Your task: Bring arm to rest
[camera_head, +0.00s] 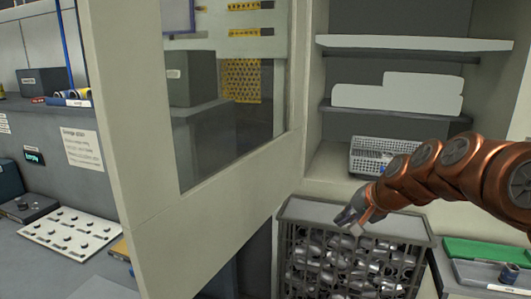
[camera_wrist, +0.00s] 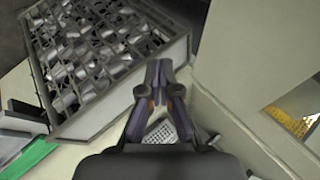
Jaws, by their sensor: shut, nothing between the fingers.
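My gripper (camera_head: 352,221) is at the end of my copper-coloured arm, which reaches in from the right in the head view. It hangs over the near-left part of a dark crate (camera_head: 283,244) filled with shiny metal parts. In the wrist view my gripper (camera_wrist: 159,68) has its fingertips together with nothing between them. The crate (camera_wrist: 120,102) lies beyond the fingers and to their left in that view. The exact height of the gripper above the crate is hard to tell.
A cabinet door (camera_head: 130,140) with a window stands open left of the gripper. Behind are shelves (camera_head: 415,43) and a light grey perforated basket (camera_head: 378,155). A green tray (camera_head: 485,252) sits at the right. A workbench (camera_head: 60,270) with a knobbed panel (camera_head: 72,236) is at left.

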